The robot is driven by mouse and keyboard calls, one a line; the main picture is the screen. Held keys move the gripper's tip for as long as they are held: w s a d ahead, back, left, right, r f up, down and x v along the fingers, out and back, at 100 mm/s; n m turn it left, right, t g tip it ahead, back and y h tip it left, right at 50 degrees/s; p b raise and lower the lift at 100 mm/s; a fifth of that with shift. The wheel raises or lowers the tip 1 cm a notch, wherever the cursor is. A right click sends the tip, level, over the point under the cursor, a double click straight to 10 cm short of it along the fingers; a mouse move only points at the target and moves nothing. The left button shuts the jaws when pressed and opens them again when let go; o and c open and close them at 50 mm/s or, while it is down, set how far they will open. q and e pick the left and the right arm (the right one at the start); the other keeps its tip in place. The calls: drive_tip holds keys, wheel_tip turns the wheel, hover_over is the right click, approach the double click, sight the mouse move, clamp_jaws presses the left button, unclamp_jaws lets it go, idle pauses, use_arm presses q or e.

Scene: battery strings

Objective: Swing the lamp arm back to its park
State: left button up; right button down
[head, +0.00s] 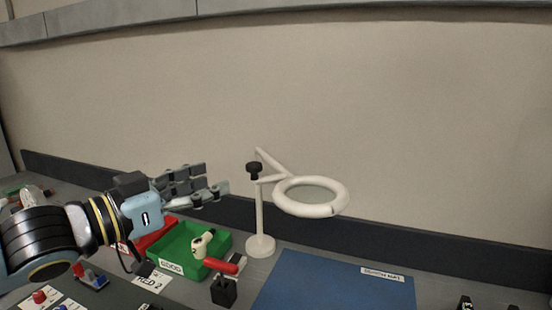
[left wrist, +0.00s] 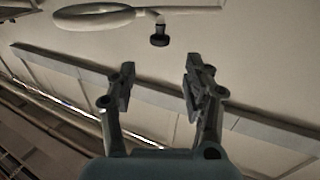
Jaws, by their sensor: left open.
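The white lamp stands at the back of the bench, with an upright post (head: 260,215), a black knob (head: 254,168) and a ring head (head: 335,207). Its jointed arm reaches right, so the ring hangs over the blue mat's back edge. My left gripper (head: 220,180) is open and empty, left of the lamp post and apart from it. In the left wrist view the open fingers (left wrist: 155,95) show, with the lamp's ring (left wrist: 90,20) and knob (left wrist: 160,40) beyond them. My right gripper is not in view. No park marking can be made out.
A green bin (head: 180,258) labelled GOOD and a red bin (head: 155,236) sit below my left gripper. A dark ledge (head: 420,252) runs along the wall.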

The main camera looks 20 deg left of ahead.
sight(248, 167)
use_arm(q)
drive_tip(key=b+x, duration=0.6)
drive_tip(key=b, duration=0.2)
drive_tip(key=shift+f+b, duration=0.1)
drive_tip(key=shift+b, duration=0.2)
drive_tip(key=x, duration=0.3)
drive_tip(key=shift+w+d+r, duration=0.15)
drive_tip(key=shift+w+r, duration=0.05)
drive_tip(key=shift+w, duration=0.15)
drive_tip(key=shift+w+d, duration=0.2)
drive_tip(key=shift+w, duration=0.2)
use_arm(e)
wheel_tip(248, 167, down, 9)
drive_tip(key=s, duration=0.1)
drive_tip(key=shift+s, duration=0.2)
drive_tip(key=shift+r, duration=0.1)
use_arm(q)
clamp_jaws()
drive_tip(key=shift+w, duration=0.1)
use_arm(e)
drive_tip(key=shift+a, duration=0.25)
